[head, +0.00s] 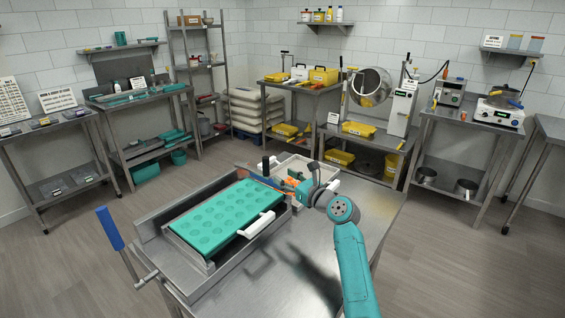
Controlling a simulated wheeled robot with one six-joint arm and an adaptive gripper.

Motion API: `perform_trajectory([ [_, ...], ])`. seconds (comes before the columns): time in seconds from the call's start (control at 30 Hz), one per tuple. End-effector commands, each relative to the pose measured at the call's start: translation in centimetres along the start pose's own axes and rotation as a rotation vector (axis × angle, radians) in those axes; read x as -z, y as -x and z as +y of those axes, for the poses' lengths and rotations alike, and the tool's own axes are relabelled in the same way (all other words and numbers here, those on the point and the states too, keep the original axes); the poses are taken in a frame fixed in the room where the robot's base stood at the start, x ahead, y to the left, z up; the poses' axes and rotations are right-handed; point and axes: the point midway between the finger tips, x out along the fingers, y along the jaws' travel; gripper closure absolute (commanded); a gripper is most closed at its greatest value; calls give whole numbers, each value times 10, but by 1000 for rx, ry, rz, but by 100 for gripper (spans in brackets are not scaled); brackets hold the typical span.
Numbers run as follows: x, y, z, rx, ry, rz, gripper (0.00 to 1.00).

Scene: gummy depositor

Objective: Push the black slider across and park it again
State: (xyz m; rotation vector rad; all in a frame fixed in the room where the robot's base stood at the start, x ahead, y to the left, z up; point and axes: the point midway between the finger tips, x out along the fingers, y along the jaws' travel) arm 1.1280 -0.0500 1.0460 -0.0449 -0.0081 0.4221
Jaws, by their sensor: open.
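A black upright knob (265,166), which looks like the black slider's handle, stands at the far end of the steel depositor. The depositor holds a teal mould tray (220,213) with rows of round cavities. My gripper (279,182) is at the end of my teal arm, just right of the knob and close to it. It is open. Whether it touches the knob cannot be told, and its fingertips are small and partly lost against the orange and grey parts there. The slider's lower part is hidden.
A blue-handled lever (110,228) sticks up at the depositor's left, and a white handle (257,224) is on its front. A pale bin (296,166) lies behind my gripper. The right of the steel table (375,210) is clear. Loaded benches line the walls.

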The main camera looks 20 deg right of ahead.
Motion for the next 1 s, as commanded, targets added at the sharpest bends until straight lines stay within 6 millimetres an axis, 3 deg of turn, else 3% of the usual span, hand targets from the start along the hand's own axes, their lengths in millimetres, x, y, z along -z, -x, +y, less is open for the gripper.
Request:
perform_trajectory([
  [0.27, -1, -18, 6, -13, -49, -1, 49],
  [0.7, -2, -89, 6, -12, -47, -1, 49],
  [1.0, 0, -108, 6, -10, -46, -1, 49],
])
